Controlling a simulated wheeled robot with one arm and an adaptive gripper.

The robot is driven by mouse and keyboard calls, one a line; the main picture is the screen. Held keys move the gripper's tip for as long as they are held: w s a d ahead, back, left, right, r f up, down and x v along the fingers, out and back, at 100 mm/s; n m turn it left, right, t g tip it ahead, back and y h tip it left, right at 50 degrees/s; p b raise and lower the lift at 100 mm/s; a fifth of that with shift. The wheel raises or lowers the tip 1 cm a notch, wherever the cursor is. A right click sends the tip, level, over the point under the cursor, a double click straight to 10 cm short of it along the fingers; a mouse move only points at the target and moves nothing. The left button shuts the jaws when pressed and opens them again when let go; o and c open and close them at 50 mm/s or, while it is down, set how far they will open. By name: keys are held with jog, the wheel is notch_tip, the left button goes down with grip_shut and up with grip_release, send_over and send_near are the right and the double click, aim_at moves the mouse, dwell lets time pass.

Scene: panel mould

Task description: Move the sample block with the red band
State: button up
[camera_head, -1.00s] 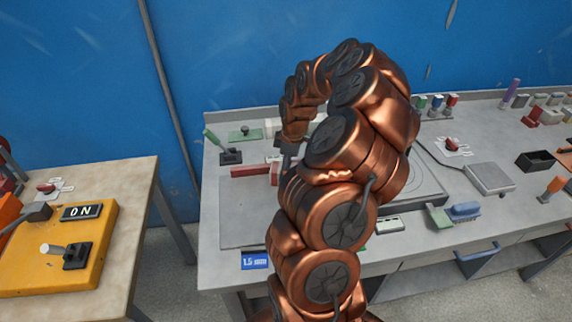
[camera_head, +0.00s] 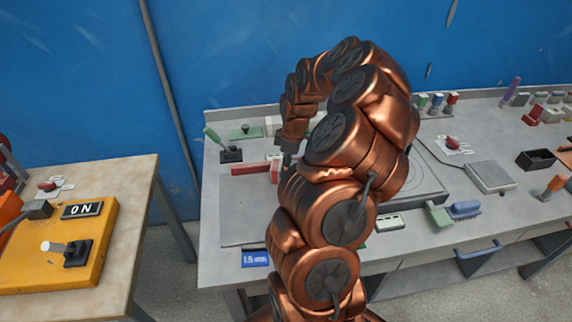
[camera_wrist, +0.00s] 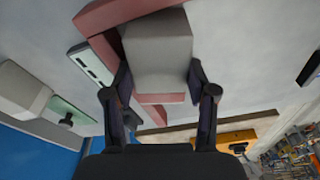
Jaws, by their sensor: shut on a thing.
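In the wrist view a grey block (camera_wrist: 157,45) sits between the two fingers of my gripper (camera_wrist: 158,85), which is shut on it. A dull red strip (camera_wrist: 160,98) shows along the block's near end; I take it as the red band. In the head view my gripper (camera_head: 287,153) points down over the left part of the grey bench, and the arm hides most of it and the block. A red bar (camera_head: 250,169) lies beside it. In the wrist view red bars (camera_wrist: 120,12) run close around the block; I cannot tell whether they touch it.
A green-handled tool (camera_head: 229,152) on a black base and a green plate (camera_head: 245,133) stand behind on the grey bench (camera_head: 232,205). A blue "1.5 mm" label (camera_head: 255,259) is at the front edge. A scale-like plate (camera_head: 489,177) and a black tray (camera_head: 537,160) stand right.

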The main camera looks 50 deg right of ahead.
jog(key=shift+o, duration=0.3)
jog(key=shift+w+d+r, duration=0.2)
jog(key=shift+w+d, duration=0.1)
jog(key=shift+d, duration=0.3)
jog(key=o, duration=1.1)
jog(key=shift+o, duration=0.7)
jog(key=shift+w+d+f, duration=0.1)
jog(key=shift+d+f, duration=0.05)
jog(key=shift+d, duration=0.1)
jog(key=o, duration=0.3)
jog(key=shift+a, duration=0.2)
jog(key=shift+a, duration=0.1)
notch_tip(320, 180, up, 12)
jog(key=s+d, duration=0.1)
jog(key=shift+s, duration=0.3)
jog(key=shift+f, duration=0.1)
